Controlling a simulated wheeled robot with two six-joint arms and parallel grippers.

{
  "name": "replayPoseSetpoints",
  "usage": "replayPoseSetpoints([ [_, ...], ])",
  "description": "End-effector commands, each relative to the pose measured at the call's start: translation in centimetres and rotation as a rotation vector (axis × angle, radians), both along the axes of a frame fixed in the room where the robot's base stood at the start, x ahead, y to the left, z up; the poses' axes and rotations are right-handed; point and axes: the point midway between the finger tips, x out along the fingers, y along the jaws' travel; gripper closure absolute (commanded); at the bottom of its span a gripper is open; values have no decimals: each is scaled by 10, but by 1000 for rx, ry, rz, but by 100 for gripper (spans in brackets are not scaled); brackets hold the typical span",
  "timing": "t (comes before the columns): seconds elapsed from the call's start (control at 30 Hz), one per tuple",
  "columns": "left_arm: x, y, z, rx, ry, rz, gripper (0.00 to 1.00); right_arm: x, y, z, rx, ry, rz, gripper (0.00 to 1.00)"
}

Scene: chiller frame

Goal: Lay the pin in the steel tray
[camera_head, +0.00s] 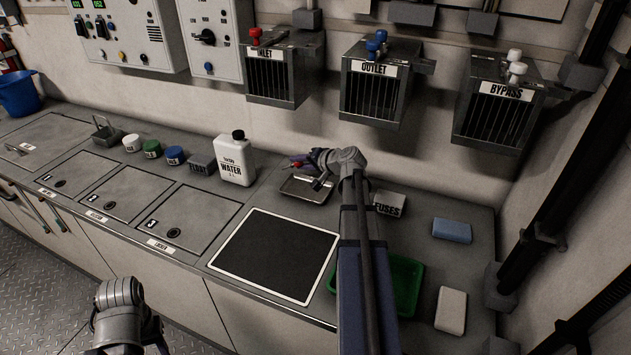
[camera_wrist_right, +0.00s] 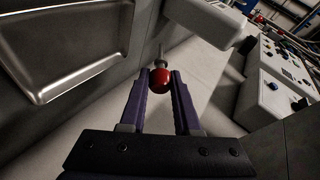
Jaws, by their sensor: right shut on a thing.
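The pin has a red ball head (camera_wrist_right: 160,79) and a thin metal shank, seen in the right wrist view. My right gripper (camera_wrist_right: 159,75) is shut on it, with the red head between the purple fingertips and the shank pointing away. In the head view my right gripper (camera_head: 303,162) is above the back edge of the steel tray (camera_head: 296,193). The tray is a shallow shiny dish on the counter, partly hidden by my right arm. It also shows in the wrist view (camera_wrist_right: 72,88), left of the fingers. Part of my left arm shows at bottom left, its fingers out of sight.
A white water bottle (camera_head: 236,160) stands left of the tray. A black mat (camera_head: 275,255) lies in front. A fuses box (camera_head: 389,203), a green tray (camera_head: 408,285) and a blue block (camera_head: 452,230) are to the right. The inlet (camera_head: 277,85) and outlet (camera_head: 372,95) boxes hang behind.

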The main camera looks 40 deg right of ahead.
Motion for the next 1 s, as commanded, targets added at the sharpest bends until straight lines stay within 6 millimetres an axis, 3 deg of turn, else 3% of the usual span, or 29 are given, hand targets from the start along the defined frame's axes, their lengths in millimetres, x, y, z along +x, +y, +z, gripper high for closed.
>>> replayPoseSetpoints([
  [0.03, 0, 0, -14, 0, 0, 0, 54, -8, -15, -11, 10, -17, -28, 100],
  [0.1, 0, 0, -20, 0, 0, 0, 54, -15, -27, -12, 21, -37, -54, 100],
  [0.27, 0, 0, -24, 0, 0, 0, 54, -23, -42, -12, 34, -59, -84, 100],
  [0.77, 0, 0, -24, 0, 0, 0, 54, -25, -42, -11, 35, -63, -88, 100],
  [1.0, 0, 0, -35, 0, 0, 0, 54, -25, -42, -22, 35, -63, -88, 100],
])
